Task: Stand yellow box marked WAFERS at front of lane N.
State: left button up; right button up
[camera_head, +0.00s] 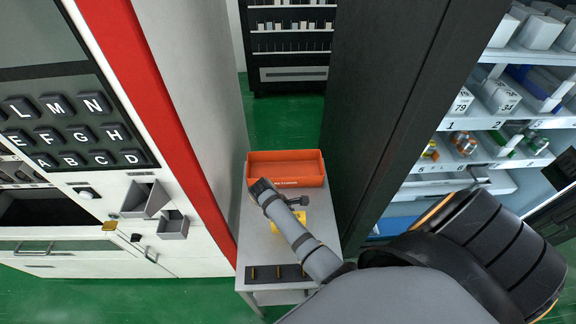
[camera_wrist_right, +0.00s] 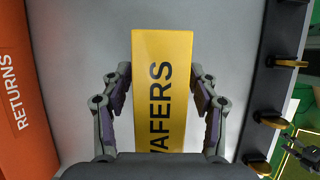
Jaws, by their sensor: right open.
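The yellow box marked WAFERS (camera_wrist_right: 161,95) lies on the grey table top, its lettered face towards the right wrist camera. In the head view the box (camera_head: 290,226) is partly hidden by my right arm. My right gripper (camera_wrist_right: 161,78) is open, with one finger on each side of the box. Small gaps show between the fingers and the box. The near end of the box is hidden by the gripper body. Lane N is not identifiable on any shelf; only an N key (camera_head: 92,104) shows on the keypad at left.
An orange bin marked RETURNS (camera_wrist_right: 15,85) stands beside the box at the table's far end (camera_head: 286,168). A black strip with brass hooks (camera_head: 276,273) lies along the near edge. A red-edged machine stands left; a dark cabinet (camera_head: 390,110) and open shelves stand right.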

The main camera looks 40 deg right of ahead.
jog(key=shift+f, duration=0.1)
dwell(0.3)
grip_shut()
